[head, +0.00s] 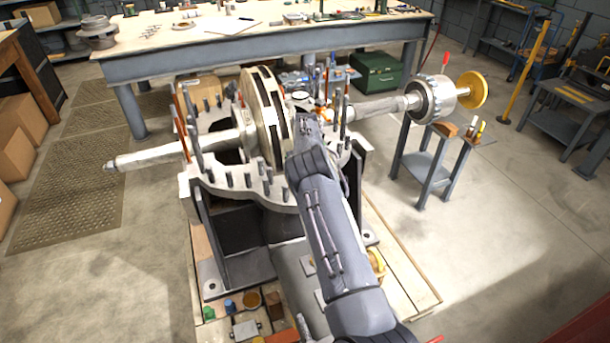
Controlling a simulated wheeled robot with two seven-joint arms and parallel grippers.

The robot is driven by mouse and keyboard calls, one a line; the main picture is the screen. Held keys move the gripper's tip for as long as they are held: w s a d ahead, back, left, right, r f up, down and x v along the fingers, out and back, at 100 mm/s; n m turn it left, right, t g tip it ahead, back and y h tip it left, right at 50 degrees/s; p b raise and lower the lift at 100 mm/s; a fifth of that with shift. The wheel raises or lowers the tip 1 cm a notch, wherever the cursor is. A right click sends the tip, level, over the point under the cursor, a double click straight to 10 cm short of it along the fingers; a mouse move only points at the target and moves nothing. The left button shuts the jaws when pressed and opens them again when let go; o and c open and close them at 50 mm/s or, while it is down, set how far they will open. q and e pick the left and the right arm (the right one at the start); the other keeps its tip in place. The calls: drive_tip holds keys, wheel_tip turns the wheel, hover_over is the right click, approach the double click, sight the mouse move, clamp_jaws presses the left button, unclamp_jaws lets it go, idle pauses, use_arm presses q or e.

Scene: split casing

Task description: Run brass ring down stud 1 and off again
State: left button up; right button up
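The lower half of a split casing (225,188) stands open on dark supports, with several upright studs around its flange. Taller copper-coloured studs (181,122) rise at its left side, and more tall rods stand at its far right. I cannot tell which one is stud 1. My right arm comes in from the bottom and reaches over the casing's near right flange. My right gripper (307,126) is at the far-right rods, mostly hidden by its own wrist. A small orange-brass spot (321,113) shows beside it; I cannot tell whether this is the brass ring. My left gripper is out of view.
A rotor wheel (254,115) and its shaft (150,158) lie across the casing. The shaft's right end carries a yellow disc (472,90) above a small grey stand (437,150). A workbench (270,45) is behind. Small parts lie on the wooden pallet (402,280) below.

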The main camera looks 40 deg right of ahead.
drive_tip(key=o, duration=1.2)
drive_tip(key=shift+c, duration=0.5)
drive_tip(key=shift+c, duration=1.3)
